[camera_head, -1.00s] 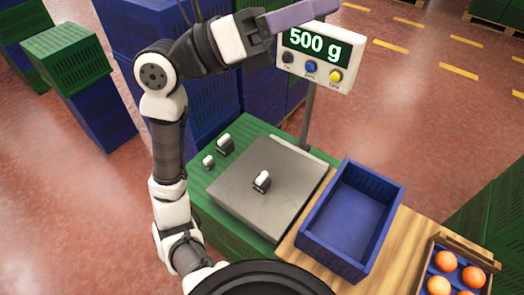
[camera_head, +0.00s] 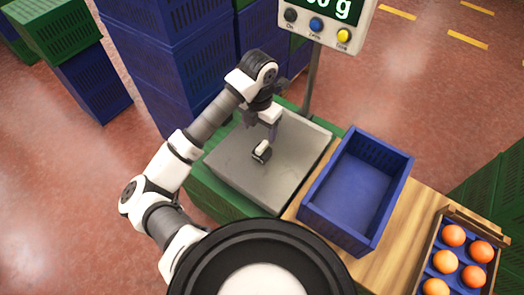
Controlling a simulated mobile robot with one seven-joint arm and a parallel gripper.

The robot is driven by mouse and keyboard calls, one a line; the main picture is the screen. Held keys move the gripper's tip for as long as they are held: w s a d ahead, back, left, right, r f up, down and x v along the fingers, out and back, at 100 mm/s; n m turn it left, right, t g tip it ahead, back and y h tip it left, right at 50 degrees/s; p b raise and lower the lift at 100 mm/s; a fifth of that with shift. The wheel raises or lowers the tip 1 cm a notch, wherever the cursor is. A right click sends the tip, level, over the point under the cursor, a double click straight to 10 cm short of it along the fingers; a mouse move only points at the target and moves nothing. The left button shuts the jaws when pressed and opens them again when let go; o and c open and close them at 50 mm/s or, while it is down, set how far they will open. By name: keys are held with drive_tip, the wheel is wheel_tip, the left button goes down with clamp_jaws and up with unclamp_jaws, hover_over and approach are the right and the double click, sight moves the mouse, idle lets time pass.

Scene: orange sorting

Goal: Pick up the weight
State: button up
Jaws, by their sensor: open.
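A small weight (camera_head: 261,152), dark with a pale top, stands on the grey metal scale plate (camera_head: 235,182). My gripper (camera_head: 270,137) points down over the plate, just above and beside the weight. Its jaws are open and hold nothing that I can see. The fingertips are small in this view, so I cannot tell whether they touch the weight. The scale's display (camera_head: 332,12) is partly cut off by the top edge and shows part of a reading in grams.
A blue crate (camera_head: 312,222), empty, stands right of the scale on a wooden table (camera_head: 408,228). A box with several oranges (camera_head: 453,236) is at the lower right. Stacked blue crates (camera_head: 160,65) rise behind my arm. The display's pole (camera_head: 310,85) stands behind the plate.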

sight(262, 145)
wheel_tip(262, 145, down, 5)
drive_tip(key=shift+r, duration=0.15)
drive_tip(key=f, duration=0.1)
drive_tip(key=f+p, duration=0.1)
drive_tip(key=f, duration=0.1)
drive_tip(key=f+p, duration=0.1)
drive_tip(key=shift+s+d+f, duration=0.25)
drive_tip(key=shift+d, duration=0.1)
drive_tip(key=shift+f, duration=0.4)
